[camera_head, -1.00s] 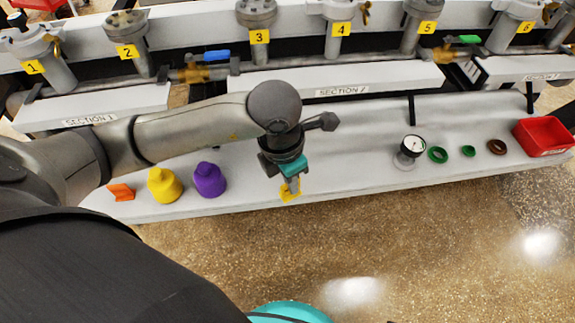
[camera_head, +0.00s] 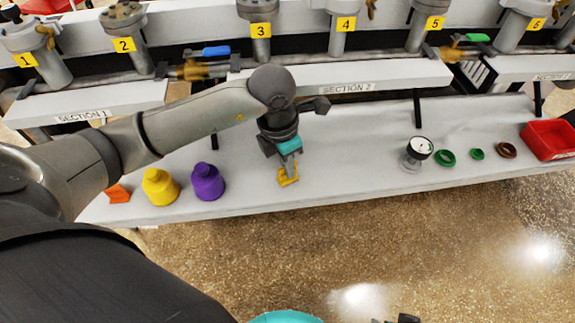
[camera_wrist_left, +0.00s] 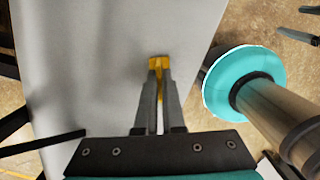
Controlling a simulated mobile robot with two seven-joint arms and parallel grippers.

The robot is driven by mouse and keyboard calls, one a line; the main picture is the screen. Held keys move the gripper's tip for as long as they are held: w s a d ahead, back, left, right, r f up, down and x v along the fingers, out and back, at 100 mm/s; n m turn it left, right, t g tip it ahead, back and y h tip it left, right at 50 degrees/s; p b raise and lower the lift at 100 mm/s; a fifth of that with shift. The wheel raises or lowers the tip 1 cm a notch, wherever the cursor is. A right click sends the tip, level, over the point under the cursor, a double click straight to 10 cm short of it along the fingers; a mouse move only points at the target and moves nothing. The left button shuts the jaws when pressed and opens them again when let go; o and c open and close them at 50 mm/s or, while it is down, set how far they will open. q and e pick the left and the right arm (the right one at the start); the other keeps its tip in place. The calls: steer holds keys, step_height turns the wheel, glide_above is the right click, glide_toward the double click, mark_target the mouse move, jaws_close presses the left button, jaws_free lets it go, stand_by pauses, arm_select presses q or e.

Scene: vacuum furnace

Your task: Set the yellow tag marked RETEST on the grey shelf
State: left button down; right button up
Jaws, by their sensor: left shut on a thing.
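The yellow tag (camera_head: 288,178) is held in my left gripper (camera_head: 289,168), which is shut on it. The tag hangs low at the front part of the grey shelf (camera_head: 345,155); I cannot tell whether it touches the surface. In the left wrist view the tag (camera_wrist_left: 158,62) shows as a small yellow piece at the closed fingertips (camera_wrist_left: 158,70), over the shelf (camera_wrist_left: 95,70). The RETEST marking cannot be read. My right gripper shows only in small part, dark, at the bottom edge of the head view (camera_head: 405,319).
An orange piece (camera_head: 118,194), a yellow bottle (camera_head: 160,187) and a purple bottle (camera_head: 207,182) stand left on the shelf. A gauge (camera_head: 417,152), green rings (camera_head: 445,158), a brown ring (camera_head: 506,149) and a red bin (camera_head: 550,140) are right. Between lies bare shelf.

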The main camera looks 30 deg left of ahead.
mark_target(282, 168)
arm_select(q)
steer(key=c, duration=1.5)
jaws_free()
steer(key=shift+f, duration=0.1)
steer(key=o, duration=0.5)
arm_select(e)
steer(key=shift+w+r, duration=0.1)
steer(key=shift+r, duration=0.1)
arm_select(q)
steer(key=shift+s+a+r+p, duration=0.2)
steer(key=shift+r+p, duration=0.55)
steer(key=shift+r, duration=1.3)
steer(key=shift+s+a+r+p, duration=0.15)
steer(key=shift+r+p, duration=0.6)
steer(key=shift+r, duration=1.25)
steer(key=shift+s+a+r+p, duration=0.2)
steer(key=shift+r+p, duration=0.55)
steer(key=shift+r, duration=1.3)
arm_select(e)
steer(key=s+d+f, duration=0.3)
steer(key=s+f, duration=0.2)
steer(key=f, duration=0.3)
steer(key=shift+d, duration=0.25)
arm_select(q)
steer(key=shift+d, duration=0.15)
